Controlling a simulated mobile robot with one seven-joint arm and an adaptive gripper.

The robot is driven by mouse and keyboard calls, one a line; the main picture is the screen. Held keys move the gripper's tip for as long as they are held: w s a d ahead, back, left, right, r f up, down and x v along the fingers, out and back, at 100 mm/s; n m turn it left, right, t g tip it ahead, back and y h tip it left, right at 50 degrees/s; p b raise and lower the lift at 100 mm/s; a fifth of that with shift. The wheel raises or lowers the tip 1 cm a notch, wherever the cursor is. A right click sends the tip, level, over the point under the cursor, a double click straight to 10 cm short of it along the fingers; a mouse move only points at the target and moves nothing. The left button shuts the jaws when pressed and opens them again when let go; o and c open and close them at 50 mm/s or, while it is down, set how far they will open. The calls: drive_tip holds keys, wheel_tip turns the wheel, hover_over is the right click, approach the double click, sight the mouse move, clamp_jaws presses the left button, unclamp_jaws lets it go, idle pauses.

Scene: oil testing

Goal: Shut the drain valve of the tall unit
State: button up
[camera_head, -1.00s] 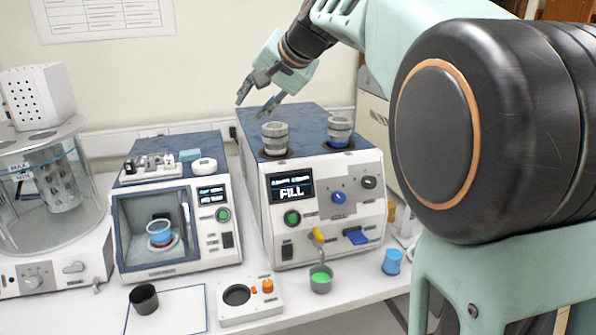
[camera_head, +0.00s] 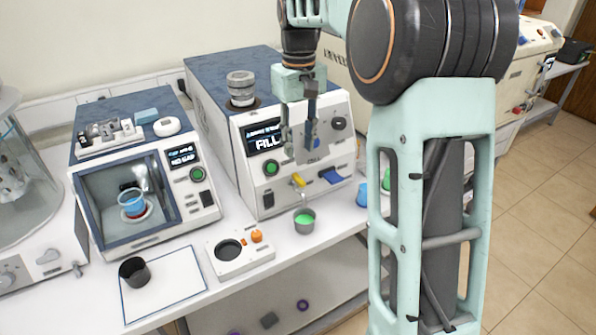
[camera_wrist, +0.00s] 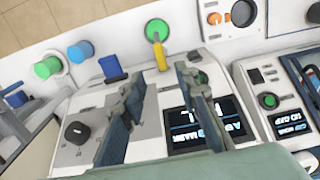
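The tall unit (camera_head: 222,92) stands in the middle of the bench, its display reading FILL. A yellow lever (camera_head: 298,180) is low on its front, above a small cup of green liquid (camera_head: 304,222). A blue lever (camera_head: 333,176) sits to its right. No readable label shows which is the drain valve. My gripper (camera_head: 303,155) is open and empty, pointing down in front of the unit's panel and above the levers. In the wrist view, the yellow lever (camera_wrist: 158,52) lies beyond the gap between the fingertips; the blue lever (camera_wrist: 112,68) is beyond the left finger. Neither is touched, as far as I see.
A shorter unit (camera_head: 120,120) with a chamber stands left. A small white block with a round well (camera_head: 262,252) and a black cup (camera_head: 134,270) are near the bench front. A blue cup (camera_head: 362,195) stands right of the unit. A glass vessel (camera_head: 30,170) is far left.

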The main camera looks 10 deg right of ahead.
sight(299, 178)
wheel_tip(299, 178, down, 9)
drive_tip(key=shift+r, duration=0.1)
drive_tip(key=shift+c, duration=0.6)
clamp_jaws()
